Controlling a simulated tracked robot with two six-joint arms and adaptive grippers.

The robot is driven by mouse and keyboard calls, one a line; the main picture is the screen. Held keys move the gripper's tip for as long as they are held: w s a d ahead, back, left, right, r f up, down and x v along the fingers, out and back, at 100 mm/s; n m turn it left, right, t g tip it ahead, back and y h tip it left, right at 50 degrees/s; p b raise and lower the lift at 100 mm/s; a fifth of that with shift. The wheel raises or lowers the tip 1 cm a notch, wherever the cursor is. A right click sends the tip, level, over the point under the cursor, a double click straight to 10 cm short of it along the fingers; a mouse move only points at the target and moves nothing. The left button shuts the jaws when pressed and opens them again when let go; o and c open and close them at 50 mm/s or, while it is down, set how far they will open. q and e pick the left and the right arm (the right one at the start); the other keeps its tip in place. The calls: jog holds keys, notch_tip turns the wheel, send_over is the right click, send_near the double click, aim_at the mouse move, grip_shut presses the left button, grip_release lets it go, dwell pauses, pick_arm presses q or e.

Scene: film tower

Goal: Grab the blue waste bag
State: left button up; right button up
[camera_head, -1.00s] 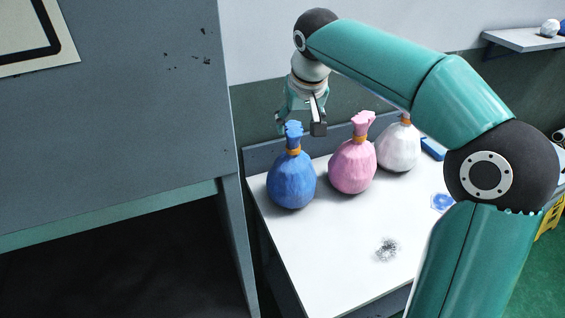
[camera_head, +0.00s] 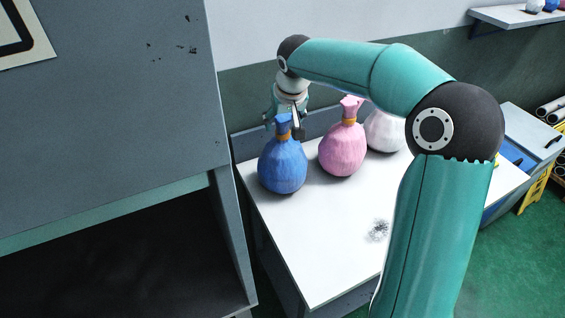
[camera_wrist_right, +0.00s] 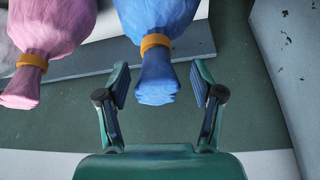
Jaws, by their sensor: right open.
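The blue waste bag (camera_head: 283,166) stands on the white table, tied near its top with an orange band. My right gripper (camera_head: 284,116) is at the bag's gathered top in the head view. In the right wrist view, the blue bag's neck (camera_wrist_right: 156,82) is between the two open fingers of my right gripper (camera_wrist_right: 162,90). Gaps show on both sides of the neck, and the fingers are not closed on it. My left gripper does not show.
A pink bag (camera_head: 342,148) stands right of the blue one, also in the right wrist view (camera_wrist_right: 40,45). A white bag (camera_head: 384,131) is beyond it. The table (camera_head: 310,235) has a raised back edge. A large grey cabinet (camera_head: 120,90) stands close on the left.

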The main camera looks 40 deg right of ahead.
aim_at(284, 127)
jog(key=p+x, duration=0.1)
jog(key=x, duration=0.4)
jog(key=shift+s+d, duration=0.1)
jog(key=shift+d, duration=0.1)
jog(key=shift+c, duration=0.2)
grip_shut()
jog(key=shift+r, duration=0.1)
